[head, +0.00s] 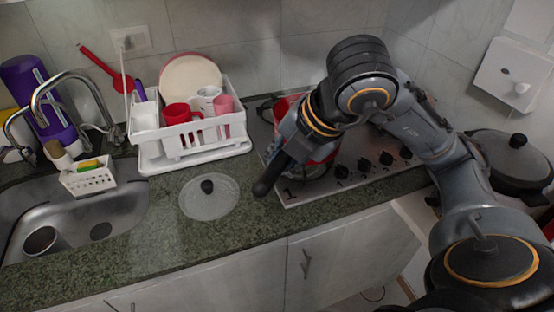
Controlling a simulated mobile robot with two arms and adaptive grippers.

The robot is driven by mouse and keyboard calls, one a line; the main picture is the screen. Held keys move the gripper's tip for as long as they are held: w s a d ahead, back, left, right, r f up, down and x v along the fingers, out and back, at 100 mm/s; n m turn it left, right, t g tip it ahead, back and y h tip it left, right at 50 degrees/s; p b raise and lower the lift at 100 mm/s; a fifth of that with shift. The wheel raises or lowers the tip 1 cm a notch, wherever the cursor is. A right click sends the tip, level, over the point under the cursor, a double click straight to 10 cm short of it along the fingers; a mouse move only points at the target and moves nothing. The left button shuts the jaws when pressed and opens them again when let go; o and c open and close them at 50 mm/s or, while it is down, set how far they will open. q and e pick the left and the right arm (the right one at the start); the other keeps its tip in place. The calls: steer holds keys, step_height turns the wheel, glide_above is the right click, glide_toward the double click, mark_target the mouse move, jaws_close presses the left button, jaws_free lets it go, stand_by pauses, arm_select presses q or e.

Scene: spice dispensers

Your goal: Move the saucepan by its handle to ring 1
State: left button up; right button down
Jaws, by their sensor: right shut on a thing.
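A red saucepan (283,105) sits on the steel stove top (356,160), mostly hidden behind my right arm. Its dark handle (270,178) points down and left, past the stove's front left corner, over the counter. My right gripper (287,155) is shut on the saucepan's handle near the pan; its fingertips are largely hidden by the wrist. My left gripper is not in view.
A glass lid (209,197) with a black knob lies on the counter left of the handle. A white dish rack (190,146) with cups stands behind it. The sink (75,220) is at the left. A dark lidded pot (513,160) stands at the right.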

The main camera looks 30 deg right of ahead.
steer(key=w+d+f+p, duration=0.4)
steer(key=w+f+p, duration=0.2)
steer(key=w+f, duration=0.2)
step_height(320, 180, down, 3)
steer(key=shift+w+d+r+p, duration=0.15)
steer(key=shift+w+d+p, duration=0.05)
steer(key=shift+d+p, duration=0.2)
steer(key=c, duration=1.2)
jaws_free()
steer(key=shift+s, duration=0.1)
steer(key=shift+o, duration=0.2)
steer(key=b+v, duration=0.3)
steer(key=v, duration=0.8)
steer(key=shift+s+r, duration=0.25)
steer(key=shift+r, duration=0.1)
